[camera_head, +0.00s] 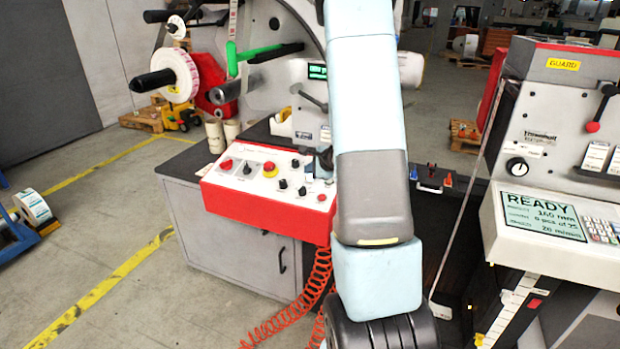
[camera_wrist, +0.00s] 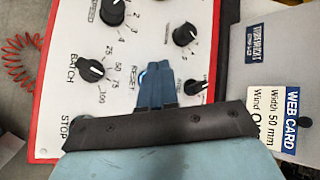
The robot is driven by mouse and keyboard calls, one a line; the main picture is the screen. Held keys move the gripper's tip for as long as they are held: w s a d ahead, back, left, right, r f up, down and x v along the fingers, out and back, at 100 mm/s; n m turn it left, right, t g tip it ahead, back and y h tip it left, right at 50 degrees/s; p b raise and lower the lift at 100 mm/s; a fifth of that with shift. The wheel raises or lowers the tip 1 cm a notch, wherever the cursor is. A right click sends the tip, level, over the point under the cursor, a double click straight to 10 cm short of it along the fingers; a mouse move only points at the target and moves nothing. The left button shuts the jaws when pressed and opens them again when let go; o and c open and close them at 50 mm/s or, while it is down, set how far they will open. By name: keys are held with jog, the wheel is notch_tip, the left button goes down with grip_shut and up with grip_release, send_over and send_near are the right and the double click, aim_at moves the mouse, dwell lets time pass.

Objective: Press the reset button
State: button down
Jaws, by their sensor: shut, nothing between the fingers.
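The control panel (camera_head: 225,190) is a white-topped, red-sided box at the middle of the head view. It also shows in the wrist view (camera_wrist: 60,135), with a "RESET" label beside my fingers. My gripper (camera_wrist: 156,70) is shut and empty, its two blue fingers side by side over the panel just right of that label. Whether the fingertips touch the panel cannot be told.
A batch knob (camera_wrist: 92,70) and a speed knob (camera_wrist: 113,12) lie left of the fingers, with other black knobs (camera_wrist: 185,35) to the right. A red-and-yellow emergency button (camera_head: 270,169) is on the panel. A red coiled hose (camera_head: 290,318) hangs below it.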

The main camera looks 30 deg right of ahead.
jog(key=shift+w+d+f, duration=0.1)
jog(key=shift+d+f, duration=0.15)
jog(key=shift+f, duration=0.5)
dwell(0.9)
jog(key=shift+r, duration=0.15)
jog(key=shift+a+r, duration=0.2)
jog(key=shift+r, duration=0.45)
dwell(0.3)
jog(key=shift+s+a+r, duration=0.2)
jog(key=shift+r, duration=0.6)
jog(key=shift+s+a+r, duration=0.15)
jog(key=shift+r, duration=0.65)
jog(key=shift+s+a+r, duration=0.2)
jog(key=shift+r, duration=0.6)
